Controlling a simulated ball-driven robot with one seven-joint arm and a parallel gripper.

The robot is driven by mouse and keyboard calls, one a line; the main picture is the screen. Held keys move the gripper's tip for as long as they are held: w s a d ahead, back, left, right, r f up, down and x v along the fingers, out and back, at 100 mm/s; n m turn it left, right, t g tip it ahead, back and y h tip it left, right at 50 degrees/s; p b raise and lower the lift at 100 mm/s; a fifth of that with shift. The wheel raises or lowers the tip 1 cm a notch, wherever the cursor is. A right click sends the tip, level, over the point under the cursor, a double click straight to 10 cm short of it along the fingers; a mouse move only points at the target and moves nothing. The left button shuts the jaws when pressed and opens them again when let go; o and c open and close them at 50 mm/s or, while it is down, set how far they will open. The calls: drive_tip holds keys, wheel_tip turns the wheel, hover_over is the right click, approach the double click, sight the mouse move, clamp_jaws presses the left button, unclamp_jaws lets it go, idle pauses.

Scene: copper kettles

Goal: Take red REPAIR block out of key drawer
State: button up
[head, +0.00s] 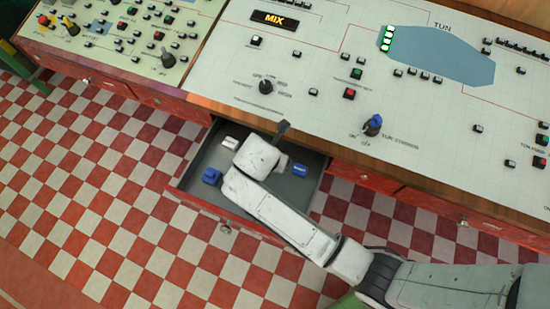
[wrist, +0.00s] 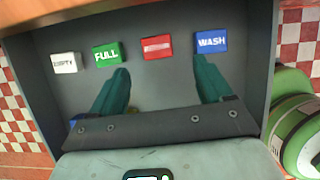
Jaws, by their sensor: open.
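The key drawer (head: 207,157) stands open below the console. In the wrist view, the red block (wrist: 158,47) lies at the drawer's far side, between a green FULL block (wrist: 106,54) and a blue WASH block (wrist: 211,42). Its pale lettering is too small to read. My gripper (wrist: 161,68) is open and empty, its two teal fingers spread wide inside the drawer area. The red block sits just beyond the fingertips, roughly centred between them. In the head view my arm hides the red block and the fingers.
A white block (wrist: 66,63) lies left of the green one. A blue object (head: 212,176) sits in the drawer's left part in the head view. The drawer walls enclose the blocks. The console (head: 330,110) with knobs and buttons overhangs the drawer's back.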

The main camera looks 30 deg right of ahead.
drive_tip(key=shift+x, duration=3.4)
drive_tip(key=shift+w+a, duration=0.15)
drive_tip(key=c, duration=1.1)
drive_tip(key=shift+r, duration=0.1)
